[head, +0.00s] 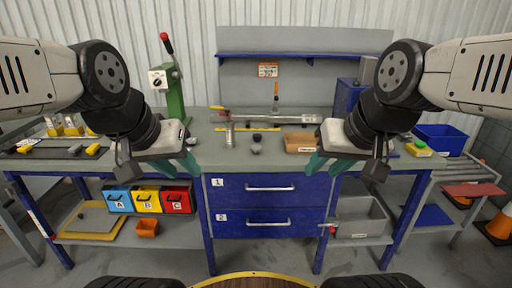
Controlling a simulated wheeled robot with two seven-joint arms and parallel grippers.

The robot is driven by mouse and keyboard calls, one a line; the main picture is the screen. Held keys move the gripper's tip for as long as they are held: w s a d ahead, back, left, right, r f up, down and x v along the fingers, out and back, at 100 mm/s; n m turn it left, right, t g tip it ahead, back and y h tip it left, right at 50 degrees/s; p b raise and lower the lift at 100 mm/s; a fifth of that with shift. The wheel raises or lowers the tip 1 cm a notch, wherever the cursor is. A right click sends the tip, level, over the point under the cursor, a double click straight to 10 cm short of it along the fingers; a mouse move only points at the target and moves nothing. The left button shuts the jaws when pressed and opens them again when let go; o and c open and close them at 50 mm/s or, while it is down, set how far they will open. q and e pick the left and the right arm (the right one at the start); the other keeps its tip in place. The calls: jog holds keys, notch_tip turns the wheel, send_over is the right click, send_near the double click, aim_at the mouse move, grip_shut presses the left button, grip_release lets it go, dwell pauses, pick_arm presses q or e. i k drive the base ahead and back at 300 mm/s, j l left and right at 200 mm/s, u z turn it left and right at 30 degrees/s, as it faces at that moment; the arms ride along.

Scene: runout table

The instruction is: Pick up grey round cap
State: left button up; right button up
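Two small round grey pieces lie near the middle of the workbench (290,141): a darker one (256,138) and, just in front of it, another (256,150). Either could be the grey round cap; they are too small to tell apart surely. My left gripper (190,156) has teal fingers and hangs over the bench's front edge, left of the pieces. My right gripper (326,165) hangs over the front edge to their right. Both look open and empty, and neither touches the pieces.
A metal cylinder (229,134) stands left of the pieces, and a cardboard box (299,142) lies to the right. A long metal bar (275,118) lies behind. A green press (175,92) stands at the back left. Blue drawers (262,204) are below the bench top.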

aim_at(256, 149)
jog(key=i+j+z, duration=0.3)
jog(key=i+j, duration=0.2)
jog(key=i+j+z, duration=0.3)
jog(key=i+j, duration=0.3)
